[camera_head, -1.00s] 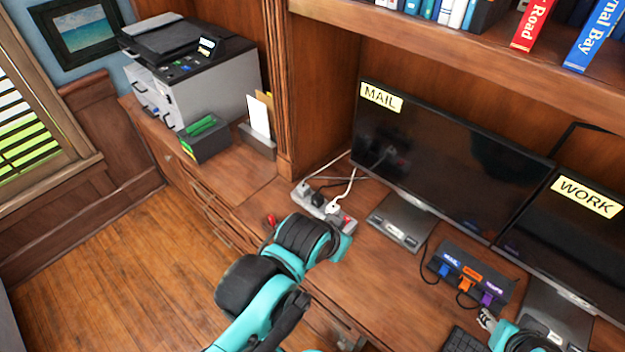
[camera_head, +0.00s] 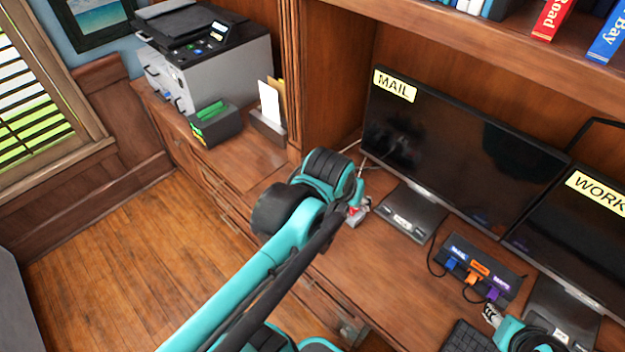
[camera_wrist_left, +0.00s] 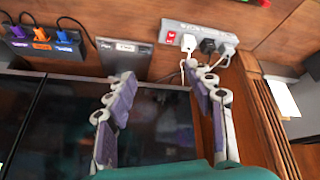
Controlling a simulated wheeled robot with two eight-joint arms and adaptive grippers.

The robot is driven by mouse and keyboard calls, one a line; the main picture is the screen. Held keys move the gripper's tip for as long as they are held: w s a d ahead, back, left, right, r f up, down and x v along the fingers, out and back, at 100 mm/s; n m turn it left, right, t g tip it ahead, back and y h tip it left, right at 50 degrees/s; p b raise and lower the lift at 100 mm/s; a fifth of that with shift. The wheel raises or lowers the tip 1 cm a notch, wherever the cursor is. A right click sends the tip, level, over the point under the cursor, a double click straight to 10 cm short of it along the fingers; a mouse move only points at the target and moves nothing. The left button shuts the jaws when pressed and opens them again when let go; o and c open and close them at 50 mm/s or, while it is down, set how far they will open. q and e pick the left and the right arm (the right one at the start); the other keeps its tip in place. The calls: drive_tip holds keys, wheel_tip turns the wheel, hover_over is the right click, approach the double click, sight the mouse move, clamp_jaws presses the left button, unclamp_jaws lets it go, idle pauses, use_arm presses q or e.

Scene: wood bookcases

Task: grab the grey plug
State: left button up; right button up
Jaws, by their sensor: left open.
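The grey plug (camera_wrist_left: 228,50) sits in the power strip (camera_wrist_left: 202,33) at the top of the left wrist view, beside a black plug (camera_wrist_left: 208,46) and a white plug (camera_wrist_left: 187,42). My left gripper (camera_wrist_left: 158,74) is open and empty, its fingers spread below the strip in that picture and apart from the plug. The grey plug lies nearer the right finger. In the head view my left arm hides the plugs and left gripper; only the strip's red-switch end (camera_head: 357,212) shows. My right gripper (camera_head: 491,314) is partly visible at lower right; its jaws are unclear.
A monitor labelled MAIL (camera_head: 455,155) stands behind the strip, with a WORK monitor (camera_head: 580,220) to its right. A hub with coloured plugs (camera_head: 478,268) lies on the desk. A printer (camera_head: 205,58) and green-topped box (camera_head: 213,125) stand at left.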

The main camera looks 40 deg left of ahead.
use_arm(q)
drive_tip(key=w+a+f+n+g+b, duration=0.1)
drive_tip(key=w+a+f+n+g, duration=0.3)
drive_tip(key=w+a+n, duration=0.6)
drive_tip(key=w+a+f+n, duration=0.1)
drive_tip(key=w+a+f, duration=0.1)
drive_tip(key=a+f, duration=0.1)
drive_tip(key=w+a+f+n+g, duration=0.1)
drive_tip(key=w+a+f, duration=0.1)
drive_tip(key=a, duration=0.3)
drive_tip(key=w+a+f+n+b, duration=0.1)
drive_tip(key=w+a+f, duration=0.1)
drive_tip(key=a+f, duration=0.2)
drive_tip(key=shift+w+a+f+g+h, duration=0.25)
drive_tip(key=shift+a+f+g+h, duration=0.05)
drive_tip(key=shift+f, duration=0.1)
drive_tip(key=f+b, duration=0.1)
drive_tip(key=f, duration=0.2)
drive_tip(key=shift+a+f, duration=0.2)
wheel_tip(320, 180, down, 5)
drive_tip(key=b, duration=0.3)
drive_tip(key=shift+w+d, duration=0.1)
drive_tip(key=shift+w, duration=0.05)
drive_tip(key=shift+c, duration=1.1)
clamp_jaws()
